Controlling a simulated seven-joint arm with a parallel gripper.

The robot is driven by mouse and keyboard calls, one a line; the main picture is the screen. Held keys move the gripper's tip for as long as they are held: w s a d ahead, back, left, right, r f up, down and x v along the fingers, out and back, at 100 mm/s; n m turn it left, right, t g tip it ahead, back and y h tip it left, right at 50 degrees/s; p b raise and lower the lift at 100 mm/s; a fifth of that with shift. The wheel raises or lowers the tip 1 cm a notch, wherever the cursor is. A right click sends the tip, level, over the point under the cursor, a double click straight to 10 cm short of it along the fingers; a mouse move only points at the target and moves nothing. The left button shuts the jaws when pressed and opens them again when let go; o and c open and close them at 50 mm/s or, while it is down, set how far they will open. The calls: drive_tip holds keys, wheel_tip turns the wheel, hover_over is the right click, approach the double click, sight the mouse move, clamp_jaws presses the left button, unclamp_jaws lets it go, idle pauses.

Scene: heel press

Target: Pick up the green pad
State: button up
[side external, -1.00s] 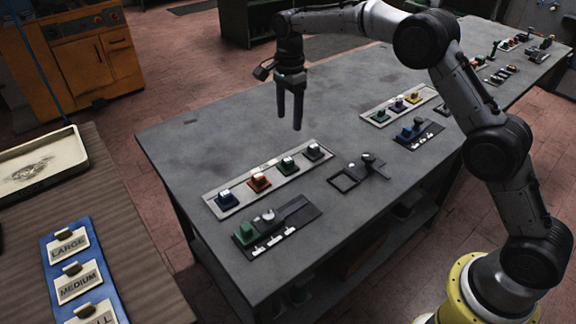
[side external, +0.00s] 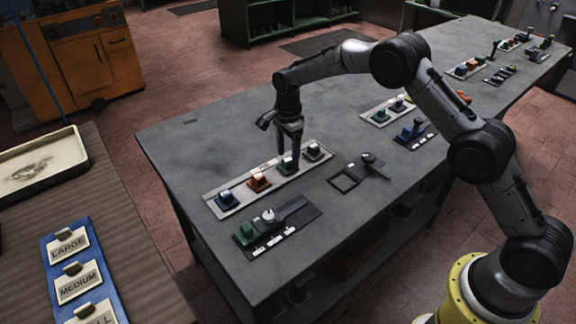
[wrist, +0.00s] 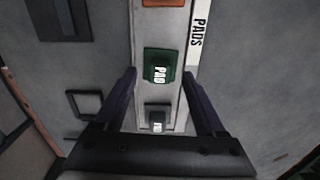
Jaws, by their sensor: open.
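The green pad (side external: 287,166) sits on the light pad strip (side external: 238,206), between the orange-red pad (side external: 260,182) and the dark grey pad (side external: 313,151).
A blue pad (side external: 226,199) is at the strip's left end. A dark fixture with a green block (side external: 244,233) and a round knob stands in front of the strip. A black square frame (side external: 345,180) lies to the right. The table's left part is clear.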

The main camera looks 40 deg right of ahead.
drive_tip(key=shift+f, duration=0.65)
clamp_jaws()
drive_tip(key=shift+r, duration=0.1)
